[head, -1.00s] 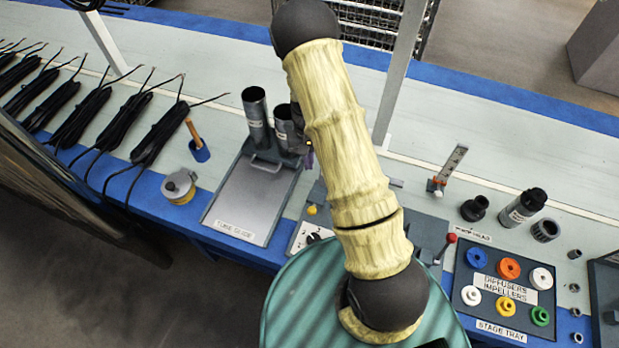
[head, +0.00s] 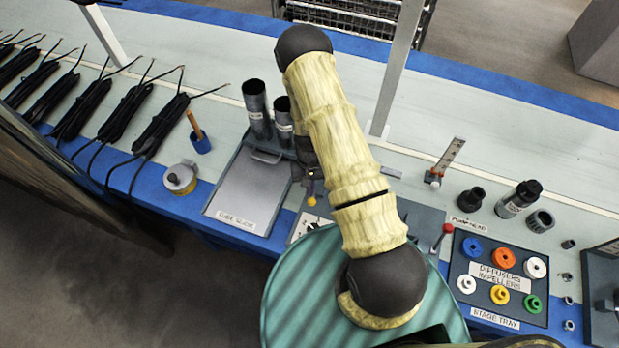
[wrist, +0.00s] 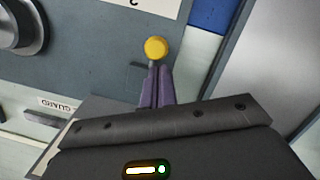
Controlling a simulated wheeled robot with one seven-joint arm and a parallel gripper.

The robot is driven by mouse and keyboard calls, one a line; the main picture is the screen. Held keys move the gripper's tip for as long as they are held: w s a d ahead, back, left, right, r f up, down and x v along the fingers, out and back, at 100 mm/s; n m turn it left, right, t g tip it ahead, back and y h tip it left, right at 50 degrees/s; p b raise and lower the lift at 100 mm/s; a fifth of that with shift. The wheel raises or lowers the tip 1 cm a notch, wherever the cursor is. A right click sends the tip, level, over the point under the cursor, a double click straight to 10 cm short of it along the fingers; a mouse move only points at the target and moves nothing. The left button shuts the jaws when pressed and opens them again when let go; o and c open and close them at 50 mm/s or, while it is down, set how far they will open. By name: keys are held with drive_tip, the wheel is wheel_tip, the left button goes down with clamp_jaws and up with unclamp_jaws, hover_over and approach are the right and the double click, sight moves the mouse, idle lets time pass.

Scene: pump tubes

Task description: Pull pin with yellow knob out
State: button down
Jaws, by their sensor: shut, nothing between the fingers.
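The yellow knob (wrist: 155,48) is a small round ball at the top middle of the wrist view. It shows in the head view (head: 312,201) just below my gripper, by the left edge of the grey fixture. My gripper (wrist: 158,66) has its two purple fingers shut together with nothing between them. Their tips point at the knob and end right at its near edge in the wrist view; I cannot tell whether they touch it. The pin's shaft is hidden. My arm covers much of the fixture in the head view.
The grey tube guide tray (head: 243,190) lies left of the gripper. A red-knobbed lever (head: 447,228) stands at the fixture's right. The stage tray (head: 470,310) with coloured rings is further right. In the wrist view, a round metal part (wrist: 22,25) is at upper left.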

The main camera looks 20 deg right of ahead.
drive_tip(key=shift+s, duration=0.1)
drive_tip(key=shift+s+a, duration=0.7)
drive_tip(key=shift+s, duration=0.2)
drive_tip(key=shift+w, duration=0.1)
drive_tip(key=shift+w+d+r, duration=0.1)
drive_tip(key=shift+w+r, duration=0.1)
drive_tip(key=shift+w, duration=0.1)
drive_tip(key=w+v, duration=0.2)
drive_tip(key=v, duration=0.9)
drive_tip(key=shift+w+d+b, duration=0.2)
drive_tip(key=shift+w+b, duration=0.1)
